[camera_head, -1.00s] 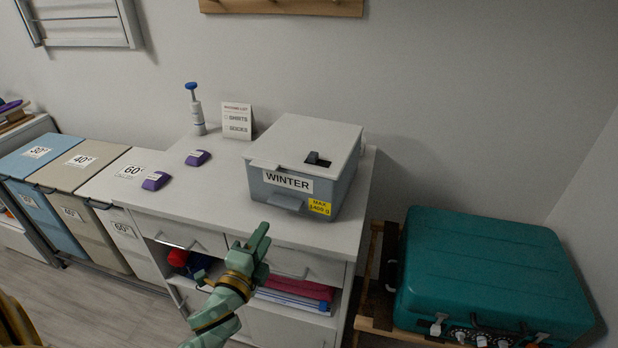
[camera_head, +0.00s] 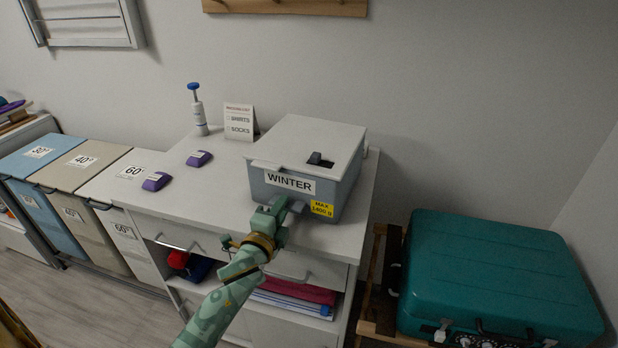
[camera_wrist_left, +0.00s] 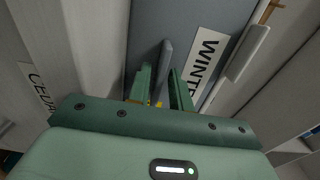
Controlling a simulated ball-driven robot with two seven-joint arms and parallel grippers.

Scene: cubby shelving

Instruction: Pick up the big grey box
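The big grey box (camera_head: 310,150) stands on the white counter (camera_head: 220,210), with a light lid, a WINTER label and a yellow MAX label. A tab handle sticks out of its front. My left gripper (camera_head: 273,211) is at the box's front, just below the WINTER label. In the left wrist view, my left gripper (camera_wrist_left: 160,88) has its two green fingers apart, one on each side of the grey handle (camera_wrist_left: 165,62). Gaps seem to show beside the handle, so the fingers do not look closed on it. My right gripper is not in view.
Two purple items (camera_head: 199,159), a blue-topped pump bottle (camera_head: 199,110) and a list card (camera_head: 239,122) stand left of the box. A teal suitcase (camera_head: 490,270) lies on a wooden rack at the right. Folded cloths (camera_head: 300,292) fill the shelf below.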

